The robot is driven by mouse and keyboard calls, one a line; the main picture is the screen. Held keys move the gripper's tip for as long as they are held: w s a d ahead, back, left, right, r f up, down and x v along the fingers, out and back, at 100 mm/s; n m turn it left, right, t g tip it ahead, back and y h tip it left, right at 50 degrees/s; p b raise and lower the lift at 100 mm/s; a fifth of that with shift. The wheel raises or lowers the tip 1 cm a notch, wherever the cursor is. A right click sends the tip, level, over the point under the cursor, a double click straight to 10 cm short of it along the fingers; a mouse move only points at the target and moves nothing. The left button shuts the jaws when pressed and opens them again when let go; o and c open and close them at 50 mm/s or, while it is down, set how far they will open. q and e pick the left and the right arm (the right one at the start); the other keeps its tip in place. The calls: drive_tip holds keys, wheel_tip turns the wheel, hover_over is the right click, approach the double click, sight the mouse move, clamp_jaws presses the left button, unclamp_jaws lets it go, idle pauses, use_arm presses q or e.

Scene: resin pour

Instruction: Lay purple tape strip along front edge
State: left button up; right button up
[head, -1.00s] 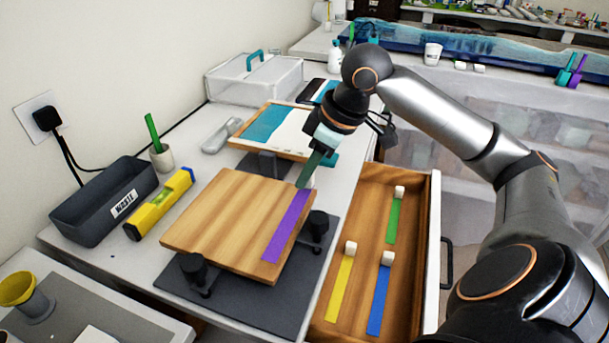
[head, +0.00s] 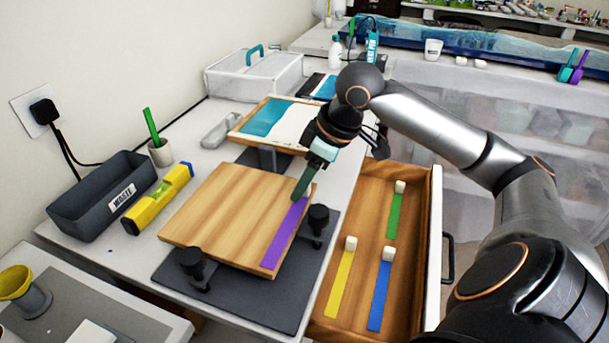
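The purple tape strip (head: 282,240) lies along the right-hand edge of the wooden board (head: 222,215). Its near end is close to the board's near right corner. My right gripper (head: 299,194) points down at the strip's far end, with its dark green fingers at or just above the board. The fingers overlap from this angle, so I cannot tell their gap or whether they grip the strip. The white tab at the strip's far end is not visible now. My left gripper is not in view.
Black clamps (head: 194,264) (head: 318,218) stand beside the board on a dark mat (head: 235,298). An open drawer (head: 372,215) at right holds yellow, blue and green strips with white tabs. A framed panel (head: 240,134) stands behind; a waste bin (head: 75,212) and yellow level (head: 150,208) are left.

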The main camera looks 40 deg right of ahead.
drive_tip(key=p+v, duration=0.1)
drive_tip(key=v, duration=0.6)
drive_tip(key=shift+r, duration=0.35)
drive_tip(key=shift+s, duration=0.15)
idle(0.3)
